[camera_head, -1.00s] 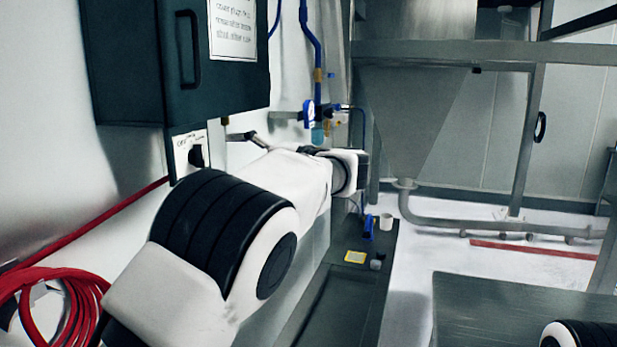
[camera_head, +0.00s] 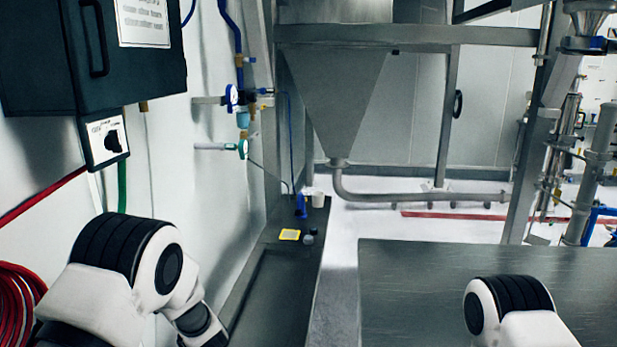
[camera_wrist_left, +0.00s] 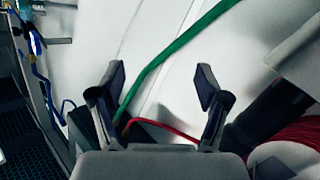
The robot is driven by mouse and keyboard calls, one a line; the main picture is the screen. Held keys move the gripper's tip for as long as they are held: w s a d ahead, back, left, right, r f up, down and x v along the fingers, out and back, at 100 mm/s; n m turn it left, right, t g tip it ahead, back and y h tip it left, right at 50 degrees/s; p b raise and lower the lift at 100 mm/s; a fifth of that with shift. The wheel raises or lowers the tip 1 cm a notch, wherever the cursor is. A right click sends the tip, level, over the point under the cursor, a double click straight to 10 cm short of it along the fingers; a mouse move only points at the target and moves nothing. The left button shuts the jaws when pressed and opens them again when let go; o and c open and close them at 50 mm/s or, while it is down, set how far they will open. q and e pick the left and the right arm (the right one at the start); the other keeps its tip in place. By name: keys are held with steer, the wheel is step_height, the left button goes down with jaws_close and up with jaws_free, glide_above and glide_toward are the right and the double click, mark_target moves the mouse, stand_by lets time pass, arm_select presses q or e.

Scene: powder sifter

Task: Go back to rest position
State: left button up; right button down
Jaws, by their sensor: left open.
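My left gripper (camera_wrist_left: 160,95) is open and empty in the left wrist view, its two fingers spread apart in front of a white wall. A green hose (camera_wrist_left: 170,55) and a red cable (camera_wrist_left: 165,130) show behind and between the fingers. In the head view my left arm is folded low at the lower left, and its gripper is hidden below the frame. Part of my right arm shows at the lower right, but its gripper is not visible.
A dark cabinet (camera_head: 95,55) with a switch box (camera_head: 104,138) hangs on the left wall. Blue piping (camera_head: 237,40) with valves runs beside it. A steel table (camera_head: 400,270) stands at right. A low dark bench (camera_head: 270,275) holds a white cup (camera_head: 318,199) and small items.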

arm_select(q)
steer(key=s+d+f+m+g+h, duration=0.1)
steer(key=s+f+m+g+h, duration=0.25)
steer(key=s+f, duration=0.75)
steer(key=s+d+f+m+g+h, duration=0.15)
steer(key=s+f+m+h, duration=0.3)
steer(key=s+f, duration=0.7)
steer(key=s+d+f+m+g+h, duration=0.1)
steer(key=s+d+f+m+g, duration=0.1)
steer(key=s, duration=0.9)
steer(key=s+d+f+m+g+h, duration=0.2)
steer(key=s+f+g, duration=0.2)
steer(key=s, duration=0.6)
steer(key=shift+s+d+g+h, duration=0.15)
steer(key=shift+s+g+h, duration=0.2)
steer(key=shift+g, duration=0.55)
steer(key=shift+f, duration=0.1)
